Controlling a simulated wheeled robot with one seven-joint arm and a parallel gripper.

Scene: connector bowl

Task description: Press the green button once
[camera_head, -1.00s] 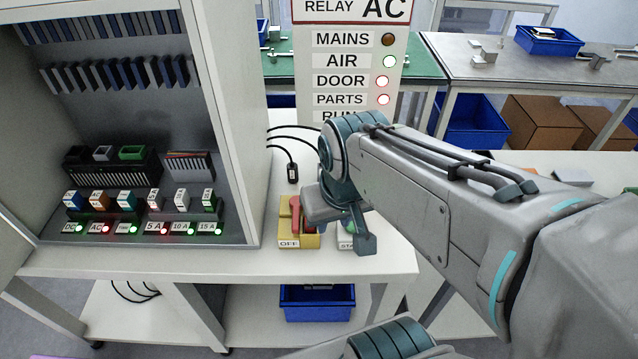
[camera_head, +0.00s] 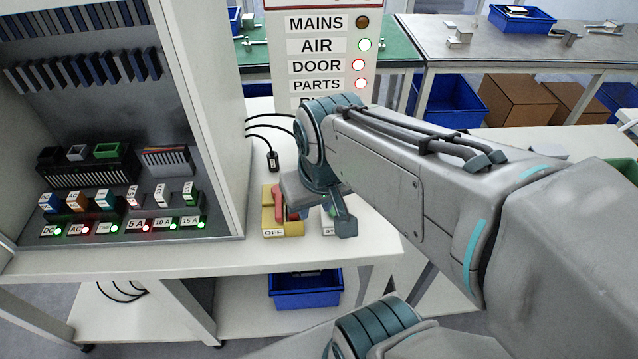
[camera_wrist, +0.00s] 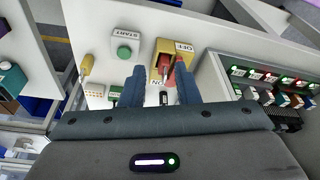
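The green button (camera_wrist: 124,52) is a round cap on a light box labelled START, upper left of centre in the wrist view. In the head view my gripper and forearm hide most of it; part of its START label (camera_head: 329,229) shows. My gripper (camera_wrist: 160,80) is open, its two blue fingers apart and apparently empty. It also shows in the head view (camera_head: 338,212), above the bench by the START box. In the wrist view the button lies beyond the left fingertip, with no contact visible.
A yellow switch box (camera_head: 285,226) with a red lever (camera_head: 279,203) and OFF label stands just left of the START box. A yellow-handled tool (camera_wrist: 86,68) shows in the wrist view. An open cabinet (camera_head: 200,120) and an indicator panel (camera_head: 325,85) stand nearby.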

